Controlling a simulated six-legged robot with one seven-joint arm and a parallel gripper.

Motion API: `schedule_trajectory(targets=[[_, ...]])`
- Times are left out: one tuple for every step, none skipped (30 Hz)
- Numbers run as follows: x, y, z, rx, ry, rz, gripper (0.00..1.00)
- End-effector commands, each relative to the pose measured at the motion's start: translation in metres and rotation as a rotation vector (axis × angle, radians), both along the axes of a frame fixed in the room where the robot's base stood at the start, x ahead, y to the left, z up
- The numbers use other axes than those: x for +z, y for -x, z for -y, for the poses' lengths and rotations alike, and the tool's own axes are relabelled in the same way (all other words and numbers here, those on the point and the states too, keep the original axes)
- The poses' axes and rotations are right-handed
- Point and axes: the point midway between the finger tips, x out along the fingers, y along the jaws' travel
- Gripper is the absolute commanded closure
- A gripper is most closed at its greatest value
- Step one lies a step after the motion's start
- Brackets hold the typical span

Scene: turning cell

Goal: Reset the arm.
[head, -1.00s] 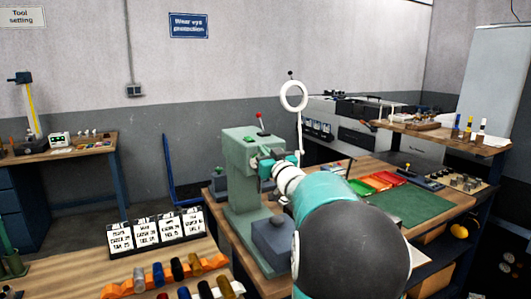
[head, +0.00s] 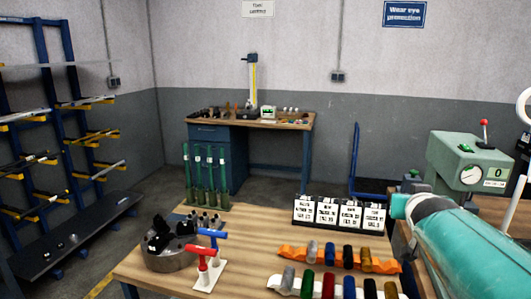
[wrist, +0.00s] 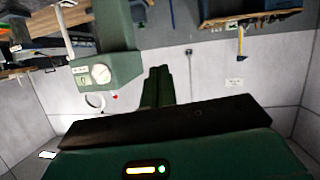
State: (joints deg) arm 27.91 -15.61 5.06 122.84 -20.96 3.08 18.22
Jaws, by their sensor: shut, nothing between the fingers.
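My gripper (wrist: 162,80) shows in the wrist view with its two green fingers side by side and closed together, nothing between them. The wrist view is upside down, and the fingers stand clear in front of bare wall. In the head view my teal and white arm reaches in from the right edge, its far end beside the green press-like machine (head: 470,165); the fingertips cannot be made out there. That machine also appears at upper left in the wrist view (wrist: 105,72).
A wooden bench (head: 240,250) in front carries a grey chuck (head: 172,255), red and blue T-handled tools (head: 207,262), an orange rack (head: 335,257) of coloured cylinders and black-and-white cards (head: 340,214).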

Motion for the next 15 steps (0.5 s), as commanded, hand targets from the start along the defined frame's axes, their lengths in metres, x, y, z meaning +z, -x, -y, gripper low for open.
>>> schedule_trajectory(targets=[[-0.010,0.018,-0.030,0.022,-0.021,-0.062,1.00],[-0.019,0.030,-0.045,0.033,-0.036,-0.108,1.00],[-0.030,0.046,-0.064,0.051,-0.057,-0.168,1.00],[-0.039,0.058,-0.078,0.067,-0.073,-0.213,1.00],[-0.048,0.071,-0.092,0.086,-0.088,-0.258,1.00],[-0.060,0.089,-0.109,0.114,-0.107,-0.316,1.00],[-0.069,0.103,-0.122,0.135,-0.121,-0.362,1.00],[-0.078,0.116,-0.134,0.160,-0.135,-0.405,1.00],[-0.089,0.135,-0.149,0.194,-0.151,-0.462,1.00],[-0.096,0.147,-0.159,0.220,-0.164,-0.500,1.00],[-0.104,0.160,-0.168,0.244,-0.173,-0.537,1.00],[-0.112,0.174,-0.179,0.275,-0.186,-0.581,1.00],[-0.117,0.184,-0.185,0.294,-0.194,-0.608,1.00],[-0.122,0.192,-0.190,0.313,-0.201,-0.633,1.00],[-0.127,0.201,-0.196,0.333,-0.207,-0.661,1.00]])
